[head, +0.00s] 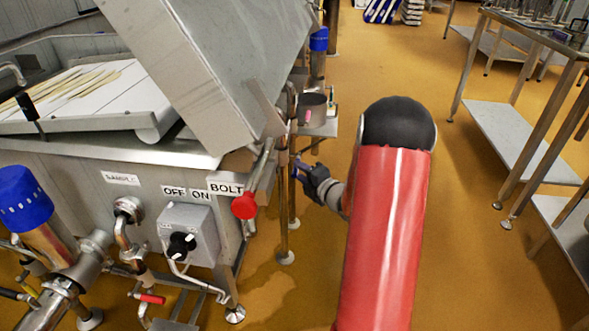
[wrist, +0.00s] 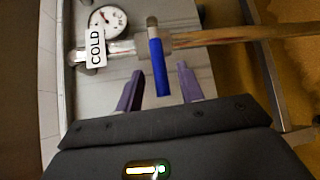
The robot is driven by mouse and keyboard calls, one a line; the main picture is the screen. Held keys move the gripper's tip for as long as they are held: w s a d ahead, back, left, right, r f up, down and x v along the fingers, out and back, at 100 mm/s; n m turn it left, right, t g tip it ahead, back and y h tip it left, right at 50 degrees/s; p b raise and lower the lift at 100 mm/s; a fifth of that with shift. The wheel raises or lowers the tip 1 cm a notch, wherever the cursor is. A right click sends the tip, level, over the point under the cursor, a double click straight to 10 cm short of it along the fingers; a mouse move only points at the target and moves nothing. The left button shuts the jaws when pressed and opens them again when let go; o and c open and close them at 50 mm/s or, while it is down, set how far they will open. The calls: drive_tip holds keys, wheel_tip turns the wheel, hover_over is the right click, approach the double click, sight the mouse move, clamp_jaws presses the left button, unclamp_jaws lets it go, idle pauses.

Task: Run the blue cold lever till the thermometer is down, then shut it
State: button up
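The blue cold lever (wrist: 158,66) shows in the wrist view, crosswise to a horizontal metal pipe. A white COLD tag (wrist: 96,46) hangs on the pipe to its left. The round white thermometer dial (wrist: 108,21) is above the tag; its needle is too small to read surely. My gripper (wrist: 160,71) is open, with one purple finger on each side of the lever's lower end. I see gaps between the fingers and the lever. In the head view my gripper (head: 299,172) is beside the machine's right end; the lever and dial cannot be made out there.
A red-knobbed lever (head: 244,206) by the BOLT label and a grey switch box (head: 187,233) are on the machine's front. A metal pot (head: 312,108) stands behind my gripper. Steel tables (head: 520,130) stand at right, with open floor (head: 470,240) between.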

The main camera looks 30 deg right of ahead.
sight(296, 169)
drive_tip(key=shift+x, duration=1.7)
drive_tip(key=shift+c, duration=0.4)
clamp_jaws()
